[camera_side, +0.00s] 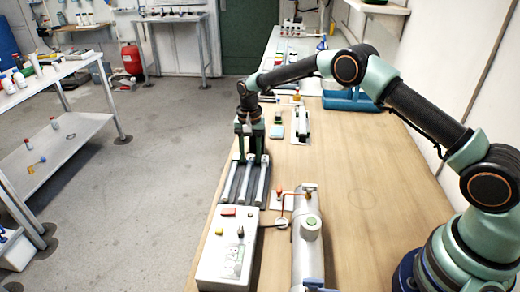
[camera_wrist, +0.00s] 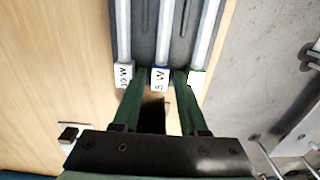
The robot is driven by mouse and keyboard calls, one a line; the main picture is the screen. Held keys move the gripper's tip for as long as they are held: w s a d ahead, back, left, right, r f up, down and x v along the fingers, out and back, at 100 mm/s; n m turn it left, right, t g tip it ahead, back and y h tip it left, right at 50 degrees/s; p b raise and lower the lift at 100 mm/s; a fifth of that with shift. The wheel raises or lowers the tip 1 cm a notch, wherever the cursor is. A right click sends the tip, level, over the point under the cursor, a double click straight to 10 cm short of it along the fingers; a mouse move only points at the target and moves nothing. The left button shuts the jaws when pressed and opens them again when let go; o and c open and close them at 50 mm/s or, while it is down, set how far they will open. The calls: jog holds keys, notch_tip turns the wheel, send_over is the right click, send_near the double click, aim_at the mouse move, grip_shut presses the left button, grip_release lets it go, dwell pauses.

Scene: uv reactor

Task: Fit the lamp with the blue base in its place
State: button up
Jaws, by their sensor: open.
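Three white tube lamps lie side by side in a dark rack (camera_side: 233,193) on the bench. The middle lamp (camera_wrist: 166,28) has an end block marked 5 W with a trace of blue at its edge. The lamp to its left (camera_wrist: 123,30) is marked 10 W; the third lamp (camera_wrist: 207,32) is on the right, its label hidden. My gripper (camera_wrist: 160,74) is open, with its green fingertips either side of the middle lamp's end block. In the side view my gripper (camera_side: 251,156) points down at the rack's far end. Whether the fingers touch the lamp is unclear.
A silver cylinder (camera_side: 306,255) lies near the front of the bench, beside a pale control box (camera_side: 226,255) with coloured buttons. A blue tray (camera_side: 350,101) and small items stand further back. Bare wood (camera_side: 350,165) is clear to the right.

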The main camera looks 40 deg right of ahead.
grip_shut()
jog(key=shift+r, duration=0.15)
jog(key=shift+r, duration=2.15)
